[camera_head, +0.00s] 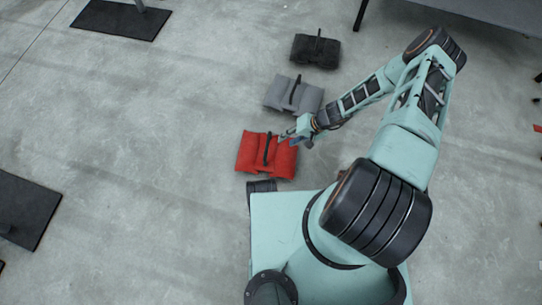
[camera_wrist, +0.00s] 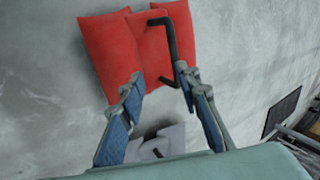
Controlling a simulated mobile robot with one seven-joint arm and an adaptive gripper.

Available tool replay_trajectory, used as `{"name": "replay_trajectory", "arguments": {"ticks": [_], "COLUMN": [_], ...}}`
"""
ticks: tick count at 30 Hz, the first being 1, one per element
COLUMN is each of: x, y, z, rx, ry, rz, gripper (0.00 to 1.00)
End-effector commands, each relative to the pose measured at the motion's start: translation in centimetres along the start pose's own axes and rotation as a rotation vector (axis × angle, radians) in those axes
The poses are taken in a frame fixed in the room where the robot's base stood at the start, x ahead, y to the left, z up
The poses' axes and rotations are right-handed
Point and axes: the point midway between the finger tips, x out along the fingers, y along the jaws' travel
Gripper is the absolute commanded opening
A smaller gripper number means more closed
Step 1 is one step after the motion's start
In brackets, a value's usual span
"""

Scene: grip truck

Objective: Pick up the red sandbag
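The red sandbag (camera_head: 250,153) lies on the concrete floor in front of my base in the head view, with a black handle (camera_head: 267,150) standing up from its middle. In the wrist view the red sandbag (camera_wrist: 108,50) fills the upper middle, and its black bracket-shaped handle (camera_wrist: 171,45) shows beyond the fingers. My gripper (camera_head: 287,136) is at the bag's upper right edge in the head view. In the wrist view the two blue-padded fingers of my gripper (camera_wrist: 158,92) are spread apart with nothing between them. The handle's lower end appears near the right fingertip; I cannot tell whether they touch.
A grey sandbag (camera_head: 283,92) lies just behind the red one, and a black sandbag (camera_head: 316,50) lies farther back. Dark flat plates lie at the left (camera_head: 25,210) and upper left (camera_head: 115,20). The floor left of the bags is clear.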

Motion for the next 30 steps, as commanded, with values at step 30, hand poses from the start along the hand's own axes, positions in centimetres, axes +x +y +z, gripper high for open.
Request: {"name": "replay_trajectory", "arguments": {"ticks": [30], "x": [12.7], "y": [-2.6], "z": [-1.3], "rx": [0.09], "ry": [0.032], "rz": [-0.051], "gripper": [0.31]}}
